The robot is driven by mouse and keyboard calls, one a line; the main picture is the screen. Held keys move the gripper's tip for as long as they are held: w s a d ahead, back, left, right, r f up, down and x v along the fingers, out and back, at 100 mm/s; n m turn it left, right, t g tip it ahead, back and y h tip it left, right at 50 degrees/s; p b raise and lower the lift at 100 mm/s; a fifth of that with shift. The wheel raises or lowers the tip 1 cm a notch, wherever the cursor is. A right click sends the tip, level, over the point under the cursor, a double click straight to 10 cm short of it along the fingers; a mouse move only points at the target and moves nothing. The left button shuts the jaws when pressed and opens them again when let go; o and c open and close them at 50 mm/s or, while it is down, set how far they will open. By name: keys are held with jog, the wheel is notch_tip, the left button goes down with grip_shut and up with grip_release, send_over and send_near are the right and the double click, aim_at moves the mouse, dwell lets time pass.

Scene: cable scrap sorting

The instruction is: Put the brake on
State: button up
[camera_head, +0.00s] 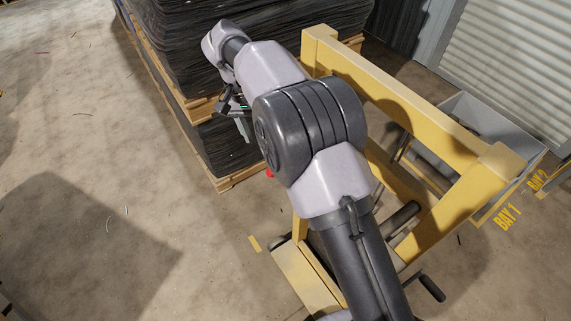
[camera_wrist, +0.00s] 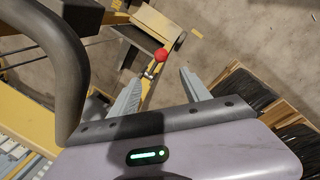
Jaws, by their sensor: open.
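The brake appears to be a lever with a red ball knob (camera_wrist: 161,55). In the wrist view the knob is just beyond the gap between my fingertips, near a yellow part of the frame. In the head view only a sliver of the red knob (camera_head: 269,173) shows beside my arm, which hides the rest. My gripper (camera_wrist: 160,80) is open and empty, its two grey fingers apart on either side below the knob. My gripper (camera_head: 243,127) also shows in the head view, partly hidden, left of my arm. No contact with the knob shows.
A yellow frame (camera_head: 420,107) stands right of and behind my arm. Tall black stacks (camera_head: 180,50) on wooden pallets are close to my gripper. A grey bin (camera_head: 490,118) stands by the "BAY 1" marking. The concrete floor at left (camera_head: 70,130) is mostly clear.

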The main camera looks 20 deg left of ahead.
jog(key=d+f+b, duration=0.1)
jog(key=f+b, duration=0.1)
jog(key=f, duration=0.3)
jog(key=d+f+b, duration=0.1)
jog(key=f+b, duration=0.1)
jog(key=f, duration=0.3)
jog(key=f+b, duration=0.3)
jog(key=f, duration=0.3)
jog(key=shift+s+d, duration=0.15)
jog(key=shift+d, duration=0.25)
jog(key=shift+r, duration=0.1)
grip_shut()
